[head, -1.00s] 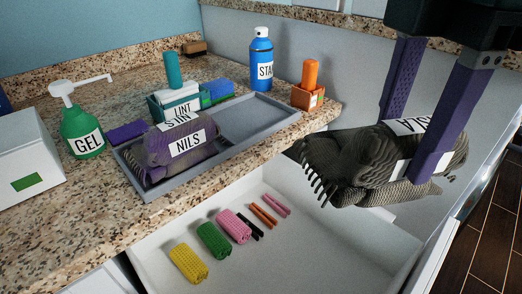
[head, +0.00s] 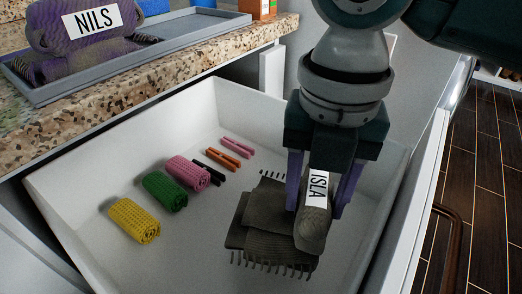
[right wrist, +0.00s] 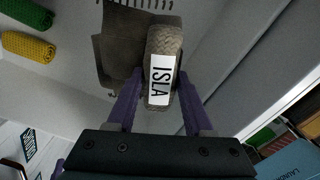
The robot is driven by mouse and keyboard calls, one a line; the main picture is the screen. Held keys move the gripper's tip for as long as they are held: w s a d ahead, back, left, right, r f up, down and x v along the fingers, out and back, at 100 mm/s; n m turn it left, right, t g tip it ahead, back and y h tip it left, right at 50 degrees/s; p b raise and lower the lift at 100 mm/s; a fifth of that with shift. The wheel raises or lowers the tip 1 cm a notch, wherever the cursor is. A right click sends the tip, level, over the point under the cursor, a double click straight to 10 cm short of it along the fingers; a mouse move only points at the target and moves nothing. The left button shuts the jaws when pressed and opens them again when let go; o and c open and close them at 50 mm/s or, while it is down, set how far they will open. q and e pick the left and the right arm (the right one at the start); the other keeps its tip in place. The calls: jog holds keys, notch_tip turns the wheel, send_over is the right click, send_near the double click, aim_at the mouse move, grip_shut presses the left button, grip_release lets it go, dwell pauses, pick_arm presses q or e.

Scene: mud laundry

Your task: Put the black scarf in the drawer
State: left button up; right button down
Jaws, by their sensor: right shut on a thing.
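The black scarf (head: 262,235) is a dark grey-black folded knit with fringes and a white label reading ISLA. It is inside the open white drawer (head: 75,192), low over or on its floor; I cannot tell whether it touches. My right gripper (head: 316,212) points down into the drawer and is shut on the rolled part of the scarf, one purple finger on each side. The right wrist view also shows the scarf (right wrist: 122,55) between the fingers (right wrist: 158,98). My left gripper is not in view.
In the drawer, left of the scarf, lie yellow (head: 134,220), green (head: 165,191) and pink (head: 187,172) rolls, and black, orange (head: 223,159) and pink clips. A grey tray (head: 150,52) with a purple NILS bundle (head: 75,25) stands on the granite counter (head: 120,115).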

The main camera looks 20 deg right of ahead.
notch_tip(320, 180, down, 5)
jog(key=shift+b, duration=0.55)
notch_tip(320, 180, down, 4)
jog(key=shift+r+b, duration=0.15)
jog(key=shift+b, duration=0.65)
jog(key=shift+f, duration=0.3)
jog(key=shift+c, duration=1.4)
grip_release()
